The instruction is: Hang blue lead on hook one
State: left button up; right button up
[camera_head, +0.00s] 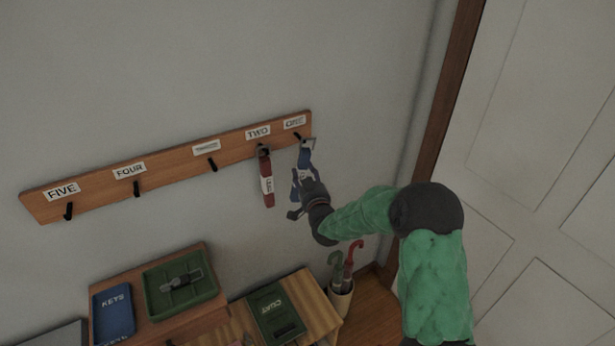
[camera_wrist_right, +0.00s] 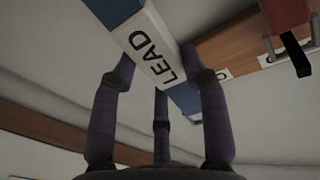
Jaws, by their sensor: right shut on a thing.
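The blue lead (camera_head: 304,160) is a blue strap with a white band; the band reads LEAD in the right wrist view (camera_wrist_right: 155,55). My right gripper (camera_head: 306,188) is shut on the lead and holds it upright just below hook one. Hook one (camera_head: 298,137) is at the right end of the wooden rail, under a label partly hard to read. The lead's top is close to this hook; I cannot tell whether it is on it. My left gripper is not in view.
The wooden rail (camera_head: 190,160) has several labelled hooks. A red strap (camera_head: 266,178) hangs on hook two, close left of the lead. Below stand a green tray (camera_head: 180,284), a blue KEYS tray (camera_head: 113,311), a green box (camera_head: 277,312) and an umbrella stand (camera_head: 341,297). A white door is at right.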

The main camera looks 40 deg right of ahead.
jog(key=shift+w+d+f+p, duration=0.1)
jog(key=shift+w+d+p, duration=0.1)
jog(key=shift+w, duration=0.8)
jog(key=shift+w+d+f+p, duration=0.1)
jog(key=shift+w+p, duration=0.1)
jog(key=shift+w, duration=0.95)
jog(key=shift+w+f+b, duration=0.55)
jog(key=shift+f+b, duration=0.05)
jog(key=shift+b, duration=0.8)
jog(key=o, duration=1)
